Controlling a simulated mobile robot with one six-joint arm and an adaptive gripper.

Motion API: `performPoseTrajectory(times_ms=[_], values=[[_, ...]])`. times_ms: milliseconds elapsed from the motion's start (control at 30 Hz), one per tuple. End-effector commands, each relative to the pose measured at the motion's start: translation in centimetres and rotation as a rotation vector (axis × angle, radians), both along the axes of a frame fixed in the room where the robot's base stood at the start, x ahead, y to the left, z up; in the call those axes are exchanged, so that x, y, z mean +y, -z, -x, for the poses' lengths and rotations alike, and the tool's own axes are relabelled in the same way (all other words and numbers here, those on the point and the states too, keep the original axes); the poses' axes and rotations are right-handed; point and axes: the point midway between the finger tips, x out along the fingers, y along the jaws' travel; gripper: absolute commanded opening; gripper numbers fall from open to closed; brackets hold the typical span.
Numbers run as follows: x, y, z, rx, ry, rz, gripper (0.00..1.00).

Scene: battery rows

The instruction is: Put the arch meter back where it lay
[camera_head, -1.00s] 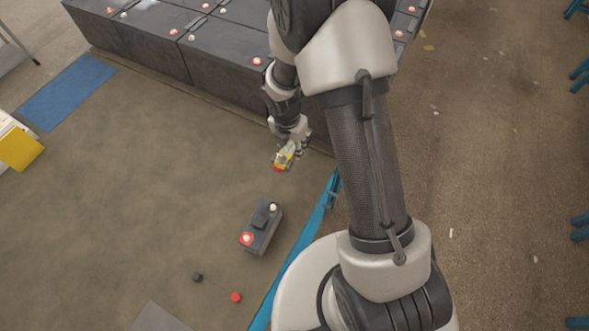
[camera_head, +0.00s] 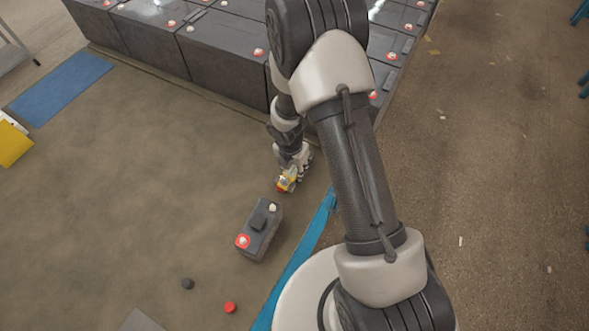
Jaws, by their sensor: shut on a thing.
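The arch meter (camera_head: 286,182) is a small yellow piece with red and grey parts. My gripper (camera_head: 291,174) is shut on it and holds it just beyond the far end of a lone dark battery block. The gripper partly hides the meter, and I cannot tell whether the meter touches the floor.
The lone battery block (camera_head: 259,230) has a red-ringed terminal, a pale terminal and a dark handle. A black cap (camera_head: 187,284) and a red cap (camera_head: 230,307) lie on the floor. Battery rows (camera_head: 215,45) stand behind. Blue strip (camera_head: 310,245) runs beside my base.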

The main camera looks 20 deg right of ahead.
Motion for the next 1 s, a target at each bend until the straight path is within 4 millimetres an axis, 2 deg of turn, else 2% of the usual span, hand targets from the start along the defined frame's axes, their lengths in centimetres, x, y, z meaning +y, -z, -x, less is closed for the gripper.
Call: performPoseTrajectory(times_ms=[267, 300, 567, 867, 1000], values=[[0.0, 0.3, -0.1, -0.002, 0.001, 0.000, 0.00], [0.0, 0.2, 0.0, -0.001, 0.001, -0.001, 0.35], [0.0, 0.1, 0.0, -0.001, 0.001, -0.001, 0.52], [0.0, 0.1, 0.0, -0.001, 0.001, -0.001, 0.52], [0.1, -1.1, 0.0, -0.002, 0.000, -0.001, 0.52]])
